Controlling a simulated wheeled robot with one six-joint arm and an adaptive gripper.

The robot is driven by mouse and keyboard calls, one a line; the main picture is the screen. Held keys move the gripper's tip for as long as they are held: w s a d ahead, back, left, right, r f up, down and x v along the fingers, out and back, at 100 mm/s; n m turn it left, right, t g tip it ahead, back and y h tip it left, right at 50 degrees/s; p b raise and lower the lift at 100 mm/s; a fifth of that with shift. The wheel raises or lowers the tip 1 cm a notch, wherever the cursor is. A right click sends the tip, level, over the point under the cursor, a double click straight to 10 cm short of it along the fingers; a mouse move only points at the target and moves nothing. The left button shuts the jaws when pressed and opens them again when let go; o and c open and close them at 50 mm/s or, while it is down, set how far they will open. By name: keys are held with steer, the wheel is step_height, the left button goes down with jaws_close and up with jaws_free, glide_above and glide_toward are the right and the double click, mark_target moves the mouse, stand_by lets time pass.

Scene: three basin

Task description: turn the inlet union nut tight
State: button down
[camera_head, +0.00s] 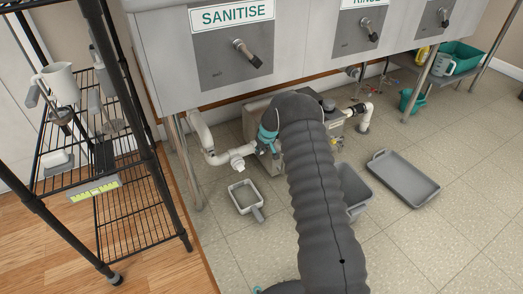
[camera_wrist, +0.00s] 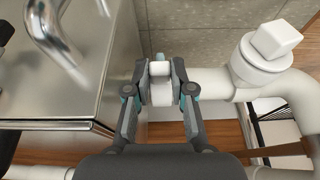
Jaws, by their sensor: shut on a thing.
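The white inlet union nut (camera_wrist: 161,92) sits between my fingers in the wrist view, beside the metal box's wall. My gripper (camera_wrist: 160,72) is shut on it, one finger on each side. The steel box (camera_wrist: 75,75) with a bent metal handle is at the left of the wrist view. A white pipe (camera_wrist: 235,90) runs right from the nut to a fitting with a square-headed plug (camera_wrist: 272,45). In the head view, my arm hides the nut and much of the box (camera_head: 255,110); the white inlet pipe (camera_head: 215,156) shows left of it.
The steel sinks (camera_head: 225,60) hang above the box. A wire rack (camera_head: 125,155) stands at the left. A grey strainer pan (camera_head: 243,195), a grey bin (camera_head: 355,190) and a grey tray (camera_head: 403,178) are on the tiled floor.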

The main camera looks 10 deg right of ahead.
steer(key=shift+w+a+r+g+p, duration=0.2)
steer(key=shift+r+g+p, duration=0.1)
steer(key=shift+r+p, duration=0.15)
steer(key=shift+w+a+g+h, duration=0.1)
steer(key=shift+w+g+h, duration=0.25)
steer(key=shift+g, duration=0.35)
steer(key=shift+w+a+r+g+h+b, duration=0.1)
steer(key=shift+w+r+g+h+b, duration=0.2)
steer(key=shift+g+b, duration=0.5)
steer(key=shift+r+b, duration=0.25)
steer(key=shift+b, duration=0.05)
steer(key=shift+s, duration=0.1)
steer(key=shift+g, duration=0.3)
steer(key=c, duration=1)
jaws_free()
steer(key=shift+a+r, duration=0.1)
steer(key=shift+d, duration=0.2)
